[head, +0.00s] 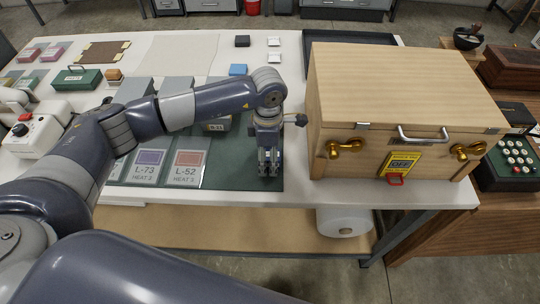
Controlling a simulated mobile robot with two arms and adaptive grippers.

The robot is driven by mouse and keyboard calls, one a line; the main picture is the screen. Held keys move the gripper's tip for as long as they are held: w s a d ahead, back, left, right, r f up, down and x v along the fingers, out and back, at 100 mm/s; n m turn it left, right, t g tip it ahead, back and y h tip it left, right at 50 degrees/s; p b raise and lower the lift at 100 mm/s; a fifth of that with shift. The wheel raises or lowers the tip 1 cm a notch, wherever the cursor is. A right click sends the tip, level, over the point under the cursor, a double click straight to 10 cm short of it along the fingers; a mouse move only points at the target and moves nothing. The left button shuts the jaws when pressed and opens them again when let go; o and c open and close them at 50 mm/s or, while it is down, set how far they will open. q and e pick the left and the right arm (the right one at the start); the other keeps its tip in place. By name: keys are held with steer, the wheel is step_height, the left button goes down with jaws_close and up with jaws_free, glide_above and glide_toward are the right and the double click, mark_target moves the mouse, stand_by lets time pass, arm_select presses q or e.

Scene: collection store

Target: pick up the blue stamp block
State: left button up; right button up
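A small blue block (238,69) lies on the white table top (205,55) near its back middle; it is the only plainly blue block I can make out, and I cannot tell if it is a stamp. My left gripper (268,174) points down over the right end of the dark green mat (232,180), near the table's front edge and left of a wooden box. It is well in front of the blue block and apart from it. Its fingers are too small to tell if they are open or shut. My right gripper is not in view.
The large wooden box (395,85) with brass knobs fills the table's right. Cards marked L-73 (145,167) and L-52 (187,168) lie on the mat. A black block (242,41) and white blocks (274,57) lie near the blue one. A green case (77,79) stands left.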

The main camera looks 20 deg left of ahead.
mark_target(268, 154)
arm_select(q)
steer(key=c, duration=1)
steer(key=shift+c, duration=0.8)
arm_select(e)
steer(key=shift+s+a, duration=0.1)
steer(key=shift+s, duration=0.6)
arm_select(q)
steer(key=shift+r, duration=0.2)
step_height(268, 154, up, 9)
steer(key=b, duration=0.3)
steer(key=shift+f, duration=0.2)
steer(key=shift+r, duration=0.55)
steer(key=o, duration=0.4)
steer(key=shift+c, duration=1.4)
steer(key=shift+o, duration=0.5)
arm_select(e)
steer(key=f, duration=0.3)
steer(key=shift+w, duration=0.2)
